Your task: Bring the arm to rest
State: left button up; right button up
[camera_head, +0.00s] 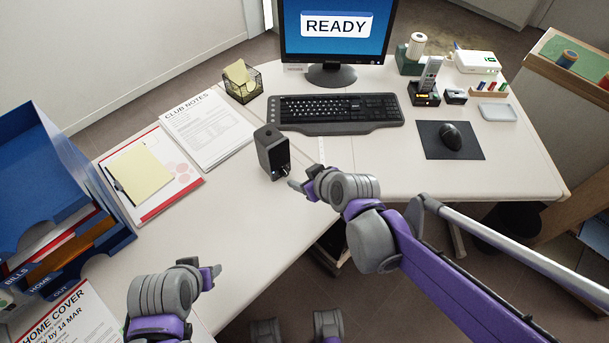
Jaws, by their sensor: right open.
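My right arm, purple and grey, comes in from the right over the desk (420,170). Its right gripper (304,180) is open and appears empty. It is over the desk just right of and nearer than a small black box (272,154), with a narrow gap between them in the picture. My left gripper (205,270) is low in the view, by the desk's near edge. Its fingers are seen at a slant, so I cannot tell their opening, and nothing shows in them.
A keyboard (335,109) and a monitor (335,30) stand behind. A mouse (451,136) on a dark mat is at right. Papers (207,130), a clipboard with a yellow sheet (140,173) and blue trays (40,170) are at left. Bare desk lies between the grippers.

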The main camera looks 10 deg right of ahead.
jog(key=shift+s+d+r, duration=0.1)
jog(key=shift+s+r, duration=0.05)
jog(key=shift+s, duration=0.05)
pick_arm(q)
jog(key=shift+r, duration=0.1)
dwell(0.4)
notch_tip(320, 180, up, 11)
jog(key=w+p, duration=0.2)
jog(key=p, duration=0.8)
jog(key=shift+t, duration=0.3)
pick_arm(e)
jog(key=s+d+r+m+g+h, duration=0.1)
jog(key=s+d+r, duration=0.3)
jog(key=s, duration=0.4)
jog(key=s+d+r+m+g+h, duration=0.1)
jog(key=s+d+r+m+h, duration=0.2)
jog(key=s+d, duration=0.4)
jog(key=shift+s+r+m+g, duration=0.3)
jog(key=shift+s+r+m, duration=0.25)
jog(key=shift+m, duration=0.25)
jog(key=shift+c, duration=0.2)
